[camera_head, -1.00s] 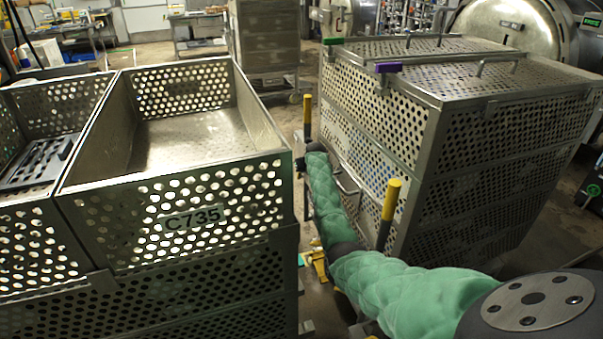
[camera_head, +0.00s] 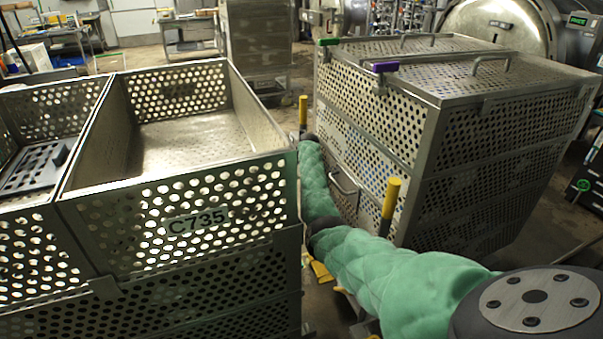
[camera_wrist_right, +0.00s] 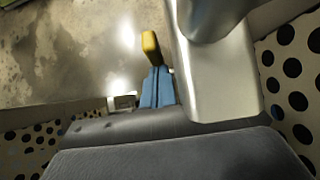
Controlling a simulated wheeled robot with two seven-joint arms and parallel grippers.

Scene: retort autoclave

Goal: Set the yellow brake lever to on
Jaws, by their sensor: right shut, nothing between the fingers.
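The yellow brake lever (camera_wrist_right: 151,44) shows in the right wrist view as a short yellow tip, just beyond the ends of my right gripper's fingers. My right gripper (camera_wrist_right: 154,70) has narrow blue fingers, shut together and empty. The fingertips overlap the lever's lower end in the picture; I cannot tell whether they touch it. In the head view my green right arm reaches down into the gap between the two basket stacks, and its hand is hidden. Yellow parts (camera_head: 320,271) show low in that gap; I cannot tell whether the lever is among them. My left gripper is out of view.
A perforated steel basket (camera_head: 185,250) marked C735 stands left of the arm. A lidded perforated basket stack (camera_head: 470,150) stands right. Yellow-capped posts (camera_head: 391,195) rise in the narrow gap. In the wrist view a thick silver part (camera_wrist_right: 215,75) stands close right of the fingers.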

